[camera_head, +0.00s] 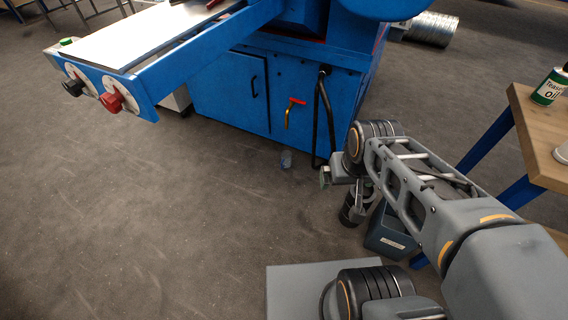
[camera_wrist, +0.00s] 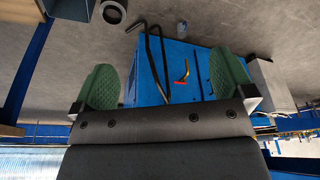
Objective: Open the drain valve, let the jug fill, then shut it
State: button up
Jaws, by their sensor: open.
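The drain valve (camera_head: 297,101) is a brass tap with a red lever on the blue machine's lower front. Its lever lies roughly crosswise to the downward brass spout (camera_head: 287,119). It also shows in the wrist view (camera_wrist: 184,73), between my finger pads and some way beyond them. The jug (camera_head: 286,160) is small, clear and bluish, and stands on the floor below the valve; the wrist view shows it too (camera_wrist: 181,28). Its fill level is too small to tell. My gripper (camera_wrist: 166,72) is open and empty, with green pads wide apart, to the right of the valve in the head view.
A black hose (camera_head: 320,115) hangs right of the valve. The blue cabinet (camera_head: 225,95) has a handled door. A dark bin (camera_head: 390,238) sits below my arm. A workbench (camera_head: 535,130) with an oil can (camera_head: 549,87) stands at right. The floor at left is clear.

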aim_at(291, 99)
jog(key=u, duration=0.3)
jog(key=i, duration=1.9)
jog(key=u, duration=0.15)
